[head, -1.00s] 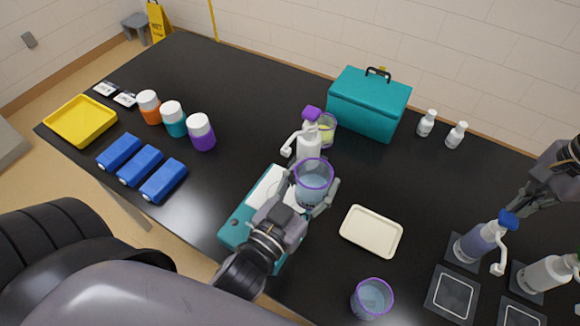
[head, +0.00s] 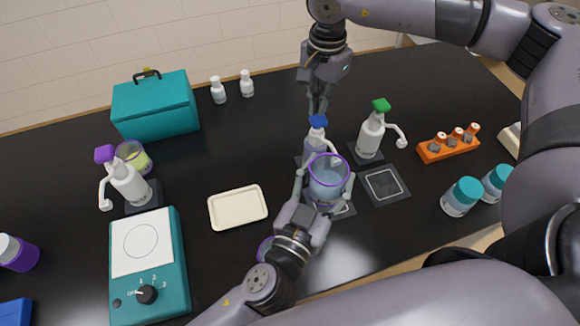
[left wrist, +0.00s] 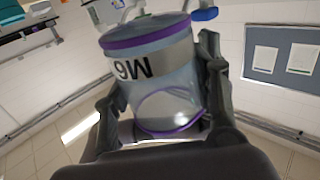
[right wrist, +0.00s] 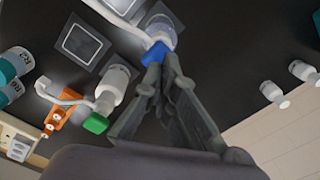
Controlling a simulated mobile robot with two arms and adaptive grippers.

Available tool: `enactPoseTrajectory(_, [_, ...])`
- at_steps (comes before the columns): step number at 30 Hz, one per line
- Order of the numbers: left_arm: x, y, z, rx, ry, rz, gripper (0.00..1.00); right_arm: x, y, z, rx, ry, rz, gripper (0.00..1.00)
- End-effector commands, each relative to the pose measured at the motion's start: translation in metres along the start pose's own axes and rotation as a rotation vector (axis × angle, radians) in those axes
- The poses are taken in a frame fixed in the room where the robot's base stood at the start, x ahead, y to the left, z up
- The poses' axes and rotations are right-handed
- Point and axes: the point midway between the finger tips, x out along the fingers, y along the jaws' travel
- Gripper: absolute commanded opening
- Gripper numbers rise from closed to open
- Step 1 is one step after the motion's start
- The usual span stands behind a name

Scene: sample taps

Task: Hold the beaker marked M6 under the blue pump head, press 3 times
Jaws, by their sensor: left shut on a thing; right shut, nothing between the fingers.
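The beaker marked M6 (head: 328,178) is clear with purple rims, and its label (left wrist: 130,68) shows in the left wrist view. My left gripper (head: 322,196) is shut on it and holds it in front of the blue-headed pump bottle, above the mat there. The blue pump head (head: 318,121) also shows in the right wrist view (right wrist: 156,53). The bottle body (head: 312,148) is partly hidden by the beaker. My right gripper (head: 318,106) is shut and empty, its fingertips just above the blue head; I cannot tell whether they touch it.
A green-headed pump bottle (head: 371,136) stands right of the blue one, with an empty square mat (head: 383,184) before it. A purple-headed pump (head: 128,182) and a teal hotplate (head: 176,270) are at left. A cream tray (head: 237,207) lies between. An orange rack (head: 448,148) is at right.

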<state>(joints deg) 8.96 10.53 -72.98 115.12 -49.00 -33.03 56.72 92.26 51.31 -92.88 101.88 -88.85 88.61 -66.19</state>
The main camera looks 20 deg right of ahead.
Motion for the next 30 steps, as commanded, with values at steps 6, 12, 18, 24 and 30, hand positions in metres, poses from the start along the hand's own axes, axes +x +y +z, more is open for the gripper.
enactPoseTrajectory(6, [0.005, 0.044, 0.018, -0.004, -0.002, 0.105, 0.22, 0.0, 0.0, 0.0, 0.0, 0.0, 0.0, 0.0])
enactPoseTrajectory(12, [0.001, 0.068, 0.037, -0.007, -0.002, 0.151, 0.22, 0.0, 0.0, 0.0, 0.0, 0.0, 0.0, 0.0])
enactPoseTrajectory(18, [-0.007, 0.08, 0.058, -0.001, -0.001, 0.156, 0.22, 0.0, 0.0, 0.0, 0.0, 0.0, 0.0, 0.0])
enactPoseTrajectory(24, [-0.015, 0.084, 0.073, 0.001, -0.001, 0.139, 0.22, 0.0, 0.0, 0.0, 0.0, 0.0, 0.0, 0.0])
enactPoseTrajectory(30, [-0.021, 0.085, 0.082, 0.0, 0.0, 0.122, 0.22, 0.0, 0.0, 0.0, 0.0, 0.0, 0.0, 0.0])
